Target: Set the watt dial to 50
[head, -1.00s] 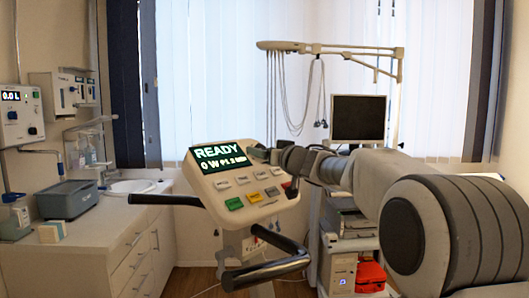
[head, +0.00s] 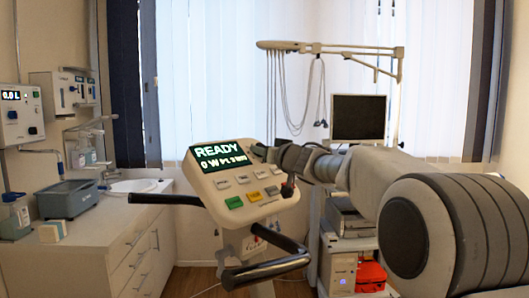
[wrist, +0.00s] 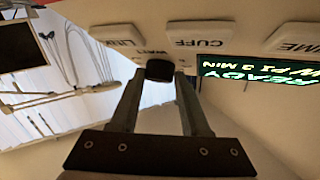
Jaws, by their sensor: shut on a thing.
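The console (head: 225,205) stands in the middle of the head view, tilted, with a lit display (head: 221,156). The display reads READY, with 0 W and what looks like P1 3 MIN below. In the wrist view the display (wrist: 260,75) is upside down and partly cut off. The watt dial (wrist: 159,69) is a small black knob beside the WATT label. My gripper (wrist: 158,84) is shut on it, one finger on each side. In the head view my gripper (head: 262,151) reaches the console's upper right edge from the right, and the dial cannot be made out.
The console carries several grey, green and yellow buttons (head: 234,202) and black handlebars (head: 265,270). LIND, CUFF and TIME-like keys (wrist: 200,34) lie close to the dial. A counter with a grey bin (head: 68,199) is at left. A trolley with a monitor (head: 358,118) stands behind my arm.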

